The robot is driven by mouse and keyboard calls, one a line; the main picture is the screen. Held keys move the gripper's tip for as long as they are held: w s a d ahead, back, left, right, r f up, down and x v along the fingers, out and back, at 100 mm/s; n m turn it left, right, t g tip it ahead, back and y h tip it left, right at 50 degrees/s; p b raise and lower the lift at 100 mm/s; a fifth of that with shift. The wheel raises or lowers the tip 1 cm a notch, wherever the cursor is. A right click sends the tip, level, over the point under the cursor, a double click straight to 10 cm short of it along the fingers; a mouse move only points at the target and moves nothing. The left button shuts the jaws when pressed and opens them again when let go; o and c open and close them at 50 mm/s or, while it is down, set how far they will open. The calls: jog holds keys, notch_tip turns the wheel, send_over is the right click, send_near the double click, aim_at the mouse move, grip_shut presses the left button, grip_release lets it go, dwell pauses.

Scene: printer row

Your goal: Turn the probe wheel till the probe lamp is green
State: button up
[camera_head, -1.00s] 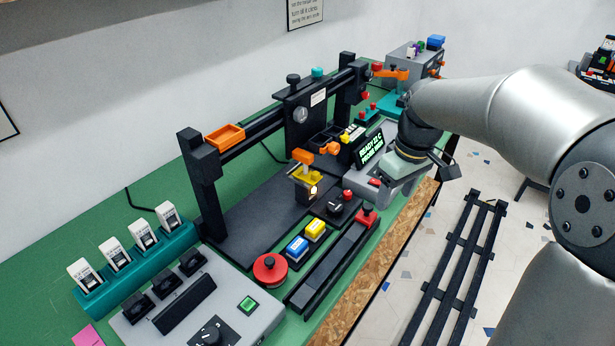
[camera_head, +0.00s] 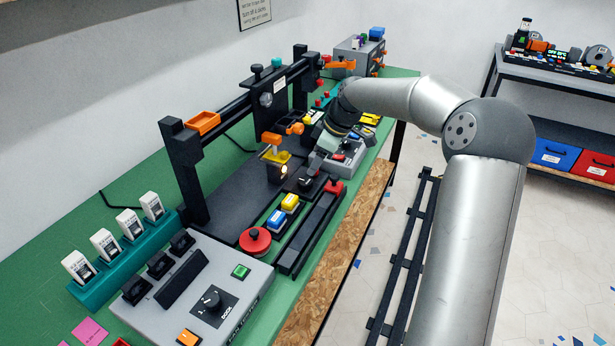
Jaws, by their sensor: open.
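My gripper (camera_head: 319,158) is beside the printer's small control box (camera_head: 347,158), at the front right of the printer; its fingers point down and left and the gap between them is hard to see. A small lamp (camera_head: 284,170) glows pale yellow-white under the print head. Whether it is the probe lamp I cannot tell, and I see no green lamp there. A black knob (camera_head: 306,183) sits on the printer's front, just left of and below my gripper. A grey wheel (camera_head: 266,99) is on the gantry. I cannot tell which one is the probe wheel.
The black gantry (camera_head: 185,160) stands over the bed. Blue (camera_head: 276,219) and yellow (camera_head: 290,202) buttons and a red mushroom button (camera_head: 255,241) line the front. A grey control panel (camera_head: 215,300) is at the near left.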

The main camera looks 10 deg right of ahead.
aim_at(306, 181)
jog(key=x, duration=0.7)
jog(key=shift+f, duration=0.2)
jog(key=c, duration=1)
